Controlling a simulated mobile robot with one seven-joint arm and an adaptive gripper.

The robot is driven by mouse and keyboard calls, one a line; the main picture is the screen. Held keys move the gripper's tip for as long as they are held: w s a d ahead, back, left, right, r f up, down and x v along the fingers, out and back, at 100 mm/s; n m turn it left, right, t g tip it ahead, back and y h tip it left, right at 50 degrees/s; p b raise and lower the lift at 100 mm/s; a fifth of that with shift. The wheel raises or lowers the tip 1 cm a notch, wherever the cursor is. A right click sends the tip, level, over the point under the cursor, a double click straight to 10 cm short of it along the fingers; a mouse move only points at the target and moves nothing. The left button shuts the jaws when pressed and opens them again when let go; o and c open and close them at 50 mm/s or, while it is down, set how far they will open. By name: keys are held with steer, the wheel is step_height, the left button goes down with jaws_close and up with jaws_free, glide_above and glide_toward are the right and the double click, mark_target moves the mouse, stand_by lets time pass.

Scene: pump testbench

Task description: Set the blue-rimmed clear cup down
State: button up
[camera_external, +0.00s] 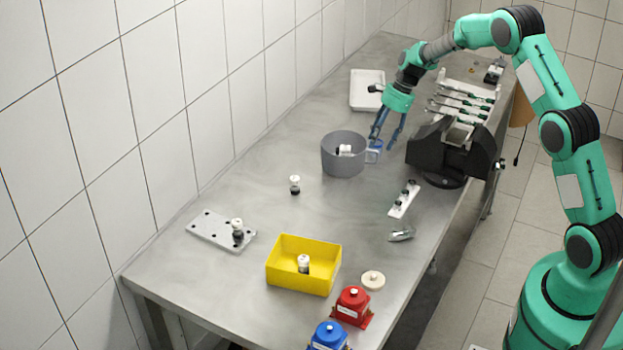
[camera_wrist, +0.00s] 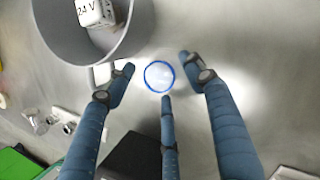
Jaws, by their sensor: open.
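The blue-rimmed clear cup (camera_wrist: 159,77) shows from above in the wrist view as a blue ring, with the bare metal table around it. In the external view the cup (camera_external: 376,144) is small and partly hidden between my fingers, just right of the grey mug. It looks upright on the table. My gripper (camera_external: 383,139) points down over it. In the wrist view the fingers of my gripper (camera_wrist: 157,80) are spread around the cup, with gaps between the fingertips and the rim.
The grey mug (camera_external: 343,158) stands close left, its handle toward the cup; a white "24 V" part (camera_wrist: 95,12) is inside. A black vise (camera_external: 440,150) stands right. A white tray (camera_external: 366,90) lies behind.

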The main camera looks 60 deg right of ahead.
mark_target(377, 142)
steer(key=shift+x, duration=1)
steer(key=c, duration=1.2)
steer(key=shift+r, duration=0.1)
steer(key=shift+r+p, duration=0.9)
steer(key=shift+r, duration=4.15)
steer(key=shift+r, duration=0.1)
